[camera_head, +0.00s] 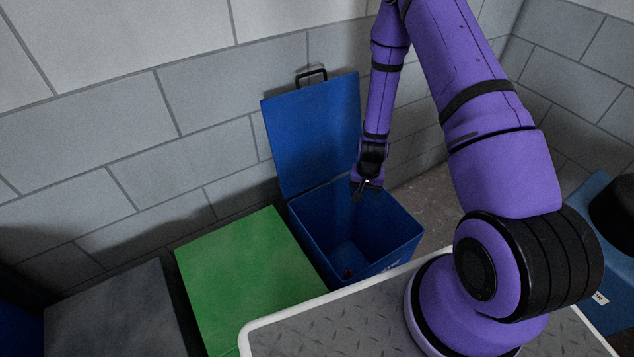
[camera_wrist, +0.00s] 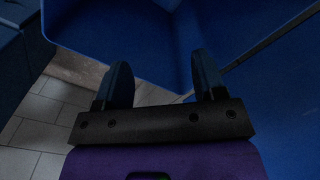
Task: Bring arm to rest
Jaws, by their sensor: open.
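My purple arm reaches up and out from its base, and my gripper (camera_head: 366,190) hangs over the opening of a blue bin (camera_head: 328,229). In the wrist view, the two dark fingers of my gripper (camera_wrist: 162,84) stand apart with nothing between them. The bin's blue lid (camera_head: 313,130) is raised and leans back towards the wall. The blue bin wall (camera_wrist: 120,35) fills much of the wrist view.
A green box top (camera_head: 247,270) stands left of the bin, with a grey box top (camera_head: 112,312) further left. A grey block wall (camera_head: 110,130) runs behind them. A ridged metal platform (camera_head: 350,325) lies in front. A blue surface (camera_head: 606,250) is at the right.

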